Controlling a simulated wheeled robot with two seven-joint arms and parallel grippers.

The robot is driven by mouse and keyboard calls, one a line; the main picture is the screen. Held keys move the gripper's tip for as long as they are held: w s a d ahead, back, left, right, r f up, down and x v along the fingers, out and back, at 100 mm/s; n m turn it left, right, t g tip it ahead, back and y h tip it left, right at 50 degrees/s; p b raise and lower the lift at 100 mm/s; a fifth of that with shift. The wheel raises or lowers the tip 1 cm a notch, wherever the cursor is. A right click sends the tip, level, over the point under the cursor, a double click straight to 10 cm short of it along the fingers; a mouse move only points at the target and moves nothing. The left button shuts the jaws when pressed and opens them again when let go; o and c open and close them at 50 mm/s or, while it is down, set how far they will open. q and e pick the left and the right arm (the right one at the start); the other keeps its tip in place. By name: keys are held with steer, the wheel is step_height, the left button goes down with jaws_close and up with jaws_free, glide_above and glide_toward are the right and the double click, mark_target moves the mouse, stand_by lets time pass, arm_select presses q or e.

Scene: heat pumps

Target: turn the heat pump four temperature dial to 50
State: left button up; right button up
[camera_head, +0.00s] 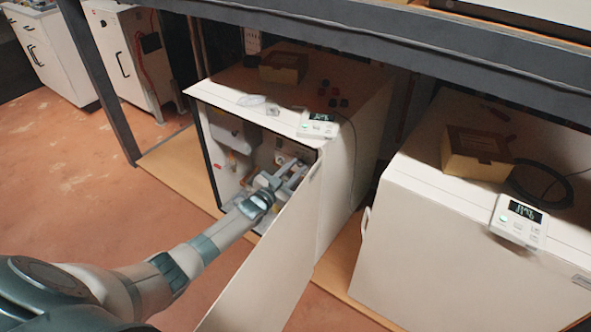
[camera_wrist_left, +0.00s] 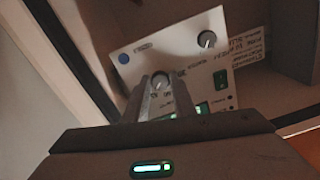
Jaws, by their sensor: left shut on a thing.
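The open heat pump (camera_head: 355,150) stands under the bench, with its front door (camera_head: 275,265) swung out. My left gripper (camera_head: 287,172) reaches into its open front. In the left wrist view a white control panel (camera_wrist_left: 150,52) carries a lower dial (camera_wrist_left: 160,77) and an upper right dial (camera_wrist_left: 207,40). My left gripper (camera_wrist_left: 157,90) is shut on the lower dial, with its fingertips at the sides of the knob. The fingers hide part of the dial and its scale, and the numbers are too small to read. My right gripper is not in view.
A second white unit (camera_head: 430,230) stands closed to the right. The open door is close beside my left arm. A dark bench beam (camera_head: 400,60) runs above. Green-lit switches or displays (camera_wrist_left: 220,80) sit by the lower dial. Open floor (camera_head: 70,190) lies left.

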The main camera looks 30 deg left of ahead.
arm_select(q)
steer(key=shift+m, duration=1.1)
steer(key=shift+m+b, duration=0.4)
steer(key=shift+m, duration=1.8)
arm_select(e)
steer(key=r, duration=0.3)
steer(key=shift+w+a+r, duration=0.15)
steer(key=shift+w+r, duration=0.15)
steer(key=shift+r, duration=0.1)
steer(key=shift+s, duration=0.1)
arm_select(q)
steer(key=o, duration=1.1)
steer(key=shift+c, duration=0.2)
steer(key=shift+s, duration=0.1)
